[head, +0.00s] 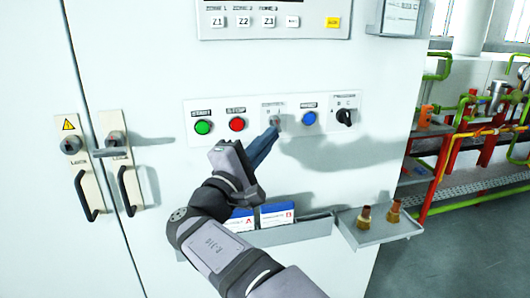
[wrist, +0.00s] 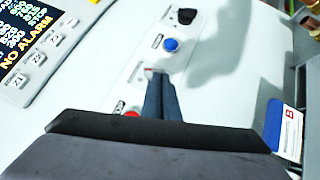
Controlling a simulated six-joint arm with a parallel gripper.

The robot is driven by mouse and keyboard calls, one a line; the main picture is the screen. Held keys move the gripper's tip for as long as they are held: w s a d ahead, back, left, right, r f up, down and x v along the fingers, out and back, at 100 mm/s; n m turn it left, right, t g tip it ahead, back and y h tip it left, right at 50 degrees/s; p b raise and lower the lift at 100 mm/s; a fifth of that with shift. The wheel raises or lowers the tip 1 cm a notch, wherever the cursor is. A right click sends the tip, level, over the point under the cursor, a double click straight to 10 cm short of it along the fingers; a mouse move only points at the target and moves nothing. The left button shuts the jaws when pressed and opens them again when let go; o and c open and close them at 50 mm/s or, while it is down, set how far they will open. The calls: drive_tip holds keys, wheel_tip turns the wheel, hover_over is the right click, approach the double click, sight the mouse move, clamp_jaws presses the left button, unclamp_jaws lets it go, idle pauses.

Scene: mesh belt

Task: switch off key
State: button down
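The key switch (head: 276,120) sits on its small plate in the middle of the white control panel strip, between the red stop button and the blue button. My gripper (head: 273,130) reaches up to it from the lower left, its dark blue fingers close together with the tips at the switch. In the wrist view my gripper (wrist: 158,76) covers most of the key switch (wrist: 150,70), with only a small part showing by the fingertips. The fingers look shut on the key, whose grip is hidden between them.
Beside the switch are a green button (head: 203,127), a red button (head: 237,124), a blue button (head: 309,118) and a black rotary knob (head: 345,117). Below are a rack with blue-white cards (head: 277,214) and a tray (head: 385,232) with two brass fittings. Door handles (head: 127,190) are at left.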

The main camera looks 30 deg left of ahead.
drive_tip(key=shift+w+d+r, duration=0.1)
drive_tip(key=shift+r, duration=0.15)
drive_tip(key=a+f+b+v, duration=0.1)
drive_tip(key=a+b+v, duration=0.2)
drive_tip(key=v, duration=1)
drive_tip(key=shift+f, duration=0.1)
